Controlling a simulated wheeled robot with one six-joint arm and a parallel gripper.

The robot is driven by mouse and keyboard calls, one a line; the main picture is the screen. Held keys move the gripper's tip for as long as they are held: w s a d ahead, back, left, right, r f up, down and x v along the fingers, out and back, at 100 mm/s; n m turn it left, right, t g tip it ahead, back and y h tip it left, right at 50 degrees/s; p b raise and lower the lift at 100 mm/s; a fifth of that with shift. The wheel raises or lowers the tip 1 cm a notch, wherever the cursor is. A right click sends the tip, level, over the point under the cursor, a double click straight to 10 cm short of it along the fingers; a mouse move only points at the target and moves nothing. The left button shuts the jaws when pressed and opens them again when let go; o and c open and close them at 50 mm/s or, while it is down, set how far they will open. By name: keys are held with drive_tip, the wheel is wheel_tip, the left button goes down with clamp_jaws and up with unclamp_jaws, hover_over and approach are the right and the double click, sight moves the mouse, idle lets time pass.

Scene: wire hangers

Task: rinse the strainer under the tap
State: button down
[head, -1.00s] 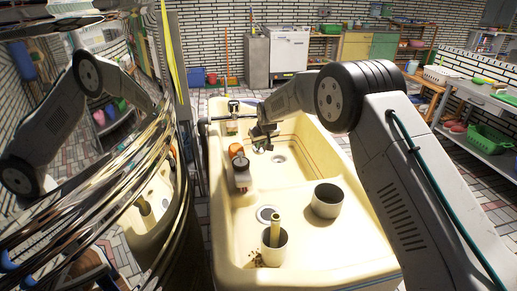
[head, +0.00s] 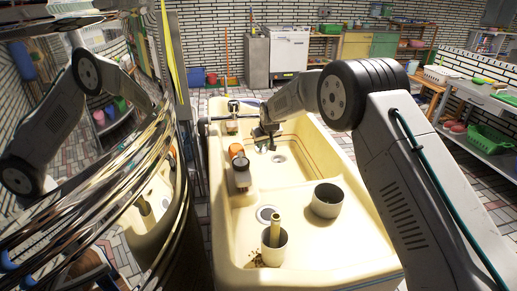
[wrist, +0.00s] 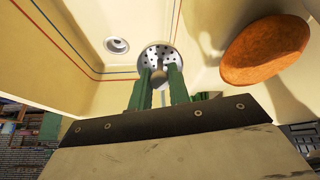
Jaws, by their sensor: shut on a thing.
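My gripper (head: 266,133) hangs over the far basin of the cream sink (head: 320,235), close to the tap pipe (head: 228,118) on the sink's left side. The basin's drain (head: 279,159) is bare. I cannot make out any water.
Two pots, one empty-looking (head: 326,201) and one holding a stick (head: 273,248), stand nearer. A shiny curved metal surface (head: 150,130) is close at left. An orange-brown oval thing (wrist: 265,50) is near the gripper.

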drive_tip(key=s+d, duration=0.3)
drive_tip(key=s, duration=0.4)
idle(0.5)
idle(0.6)
drive_tip(key=shift+s+d+r, duration=0.1)
idle(0.4)
drive_tip(key=s+d+r, duration=0.2)
drive_tip(key=s+r, duration=0.2)
drive_tip(key=shift+s, duration=0.2)
drive_tip(key=shift+f+m, duration=0.1)
drive_tip(key=shift+m, duration=0.2)
idle(0.5)
